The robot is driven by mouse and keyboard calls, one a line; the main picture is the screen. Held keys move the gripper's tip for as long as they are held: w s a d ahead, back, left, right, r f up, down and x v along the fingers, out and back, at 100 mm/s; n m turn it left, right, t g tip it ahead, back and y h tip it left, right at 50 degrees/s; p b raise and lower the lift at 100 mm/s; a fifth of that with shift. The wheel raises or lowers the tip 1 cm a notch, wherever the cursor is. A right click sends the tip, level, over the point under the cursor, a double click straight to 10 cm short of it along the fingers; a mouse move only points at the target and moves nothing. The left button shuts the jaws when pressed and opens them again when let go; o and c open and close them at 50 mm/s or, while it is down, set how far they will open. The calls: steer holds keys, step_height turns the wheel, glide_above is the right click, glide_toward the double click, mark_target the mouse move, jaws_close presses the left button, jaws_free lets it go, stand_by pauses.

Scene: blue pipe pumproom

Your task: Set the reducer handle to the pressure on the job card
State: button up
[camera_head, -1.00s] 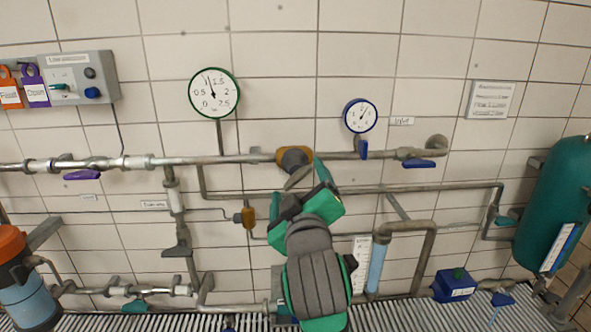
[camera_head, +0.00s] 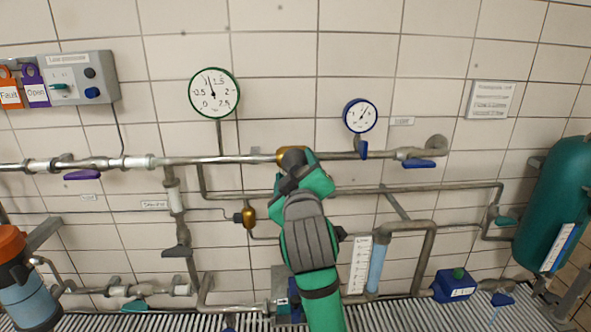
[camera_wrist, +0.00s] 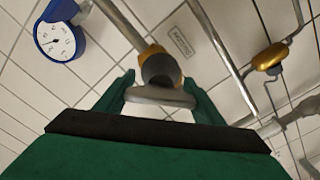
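The reducer (camera_wrist: 160,68) has a brass and dark body on the upper pipe; in the head view only its brass edge (camera_head: 283,154) shows behind my gripper (camera_head: 298,165). In the wrist view its grey handle (camera_wrist: 160,96) lies crosswise between the spread green fingers of my gripper (camera_wrist: 160,90). The fingers are open, one at each end of the handle; contact is unclear. The green-rimmed gauge (camera_head: 214,93) has its needle just left of the top, near 1. A white card (camera_head: 490,99) hangs on the right wall, its text too small to read.
A blue-rimmed gauge (camera_head: 360,116) stands right of the reducer and also shows in the wrist view (camera_wrist: 57,42). Blue (camera_head: 418,163) and purple (camera_head: 82,175) valve levers sit on the upper pipe. A brass fitting (camera_head: 249,217) is below. A teal tank (camera_head: 556,200) stands right.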

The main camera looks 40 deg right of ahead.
steer(key=shift+c, duration=0.7)
steer(key=shift+a, duration=0.1)
steer(key=shift+m, duration=1.6)
steer(key=o, duration=1.1)
steer(key=shift+c, duration=0.2)
steer(key=v, duration=1)
steer(key=shift+s, duration=0.4)
